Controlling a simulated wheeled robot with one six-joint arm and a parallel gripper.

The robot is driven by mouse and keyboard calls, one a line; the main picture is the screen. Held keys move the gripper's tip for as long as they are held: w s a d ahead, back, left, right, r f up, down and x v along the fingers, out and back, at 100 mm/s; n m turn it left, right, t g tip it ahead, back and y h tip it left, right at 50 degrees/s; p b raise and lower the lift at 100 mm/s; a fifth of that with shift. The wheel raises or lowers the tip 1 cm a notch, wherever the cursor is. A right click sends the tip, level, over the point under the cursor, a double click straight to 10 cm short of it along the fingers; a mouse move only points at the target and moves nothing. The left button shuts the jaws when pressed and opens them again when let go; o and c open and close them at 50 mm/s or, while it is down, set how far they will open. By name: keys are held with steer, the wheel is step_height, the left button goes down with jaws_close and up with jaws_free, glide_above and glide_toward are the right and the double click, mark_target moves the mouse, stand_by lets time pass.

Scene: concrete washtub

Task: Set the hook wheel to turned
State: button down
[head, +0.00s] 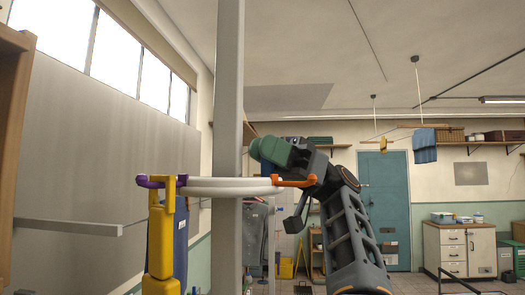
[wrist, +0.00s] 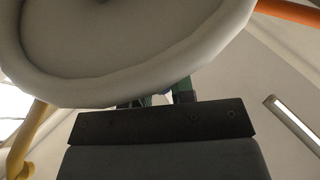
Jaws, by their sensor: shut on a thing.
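My gripper (head: 272,151), dark with green parts, reaches in from the right, at the wheel's right side. In the wrist view the wheel (wrist: 120,40) fills the top, close to my gripper (wrist: 162,98), which is shut on it. The exact contact is hidden.
The grey post (head: 228,90) stands upright beside my arm. A wall rail (head: 70,227) juts in from the left. A blue cloth (head: 181,250) hangs behind the yellow piece. A blue door (head: 385,210) and white cabinet (head: 460,250) are far back.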

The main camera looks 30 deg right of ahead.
steer(key=shift+r, duration=0.1)
stand_by(0.3)
steer(key=c, duration=1)
jaws_free()
steer(key=b+v, duration=0.1)
steer(key=v, duration=1.3)
steer(key=shift+a, duration=0.1)
